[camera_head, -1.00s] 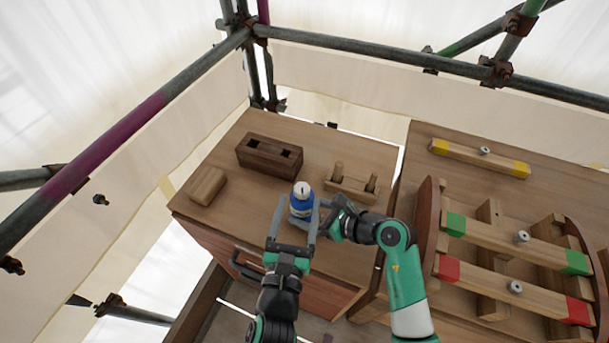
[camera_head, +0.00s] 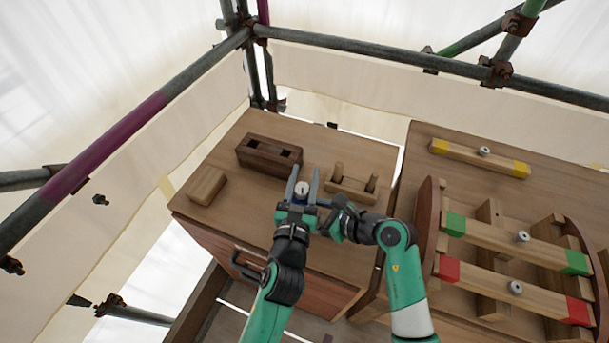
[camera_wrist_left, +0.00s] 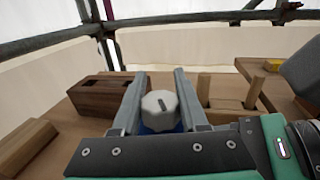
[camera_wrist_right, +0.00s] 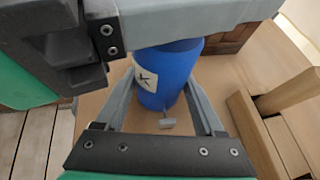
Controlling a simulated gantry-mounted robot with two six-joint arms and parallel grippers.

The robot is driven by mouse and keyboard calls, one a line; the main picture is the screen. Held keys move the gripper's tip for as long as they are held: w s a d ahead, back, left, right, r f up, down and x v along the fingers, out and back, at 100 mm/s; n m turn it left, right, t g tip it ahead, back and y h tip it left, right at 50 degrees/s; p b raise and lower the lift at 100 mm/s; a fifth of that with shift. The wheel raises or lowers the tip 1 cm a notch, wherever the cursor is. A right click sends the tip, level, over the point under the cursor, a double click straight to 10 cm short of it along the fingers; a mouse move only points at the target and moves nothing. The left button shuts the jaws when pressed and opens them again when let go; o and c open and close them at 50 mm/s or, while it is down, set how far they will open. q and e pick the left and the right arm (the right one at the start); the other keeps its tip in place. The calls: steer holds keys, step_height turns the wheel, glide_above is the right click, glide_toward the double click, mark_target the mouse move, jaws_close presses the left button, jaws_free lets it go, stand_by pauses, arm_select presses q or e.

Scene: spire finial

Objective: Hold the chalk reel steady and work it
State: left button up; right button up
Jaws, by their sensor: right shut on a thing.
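The chalk reel (camera_head: 302,188) stands upright on the left worktop, its pale grey knob on top. The knob shows large in the left wrist view (camera_wrist_left: 160,106), with a dark mark on it. The right wrist view shows the blue body (camera_wrist_right: 172,78) with a white label and a small grey crank low on its side. My left gripper (camera_head: 304,173) is open, one finger on each side of the knob; contact cannot be told. My right gripper (camera_wrist_right: 160,85) is shut on the blue body from the right, its fingers partly hidden in the head view by the left gripper.
A dark block with square holes (camera_head: 269,157) stands behind the reel. A pale wooden block (camera_head: 207,186) lies left. A pegged wooden stand (camera_head: 351,186) is close on the right. A rack with coloured-end bars (camera_head: 520,245) fills the right bench. Scaffold poles (camera_head: 390,54) run overhead.

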arm_select(q)
jaws_close()
steer(key=shift+d+f+m+g+h, duration=0.2)
steer(key=shift+m+g+h, duration=0.15)
steer(key=shift+h, duration=0.35)
steer(key=shift+s+m+h, duration=0.1)
steer(key=shift+m+h, duration=0.2)
steer(key=shift+m, duration=0.05)
steer(key=shift+d, duration=0.1)
steer(key=o, duration=0.7)
jaws_free()
steer(key=shift+r, duration=0.1)
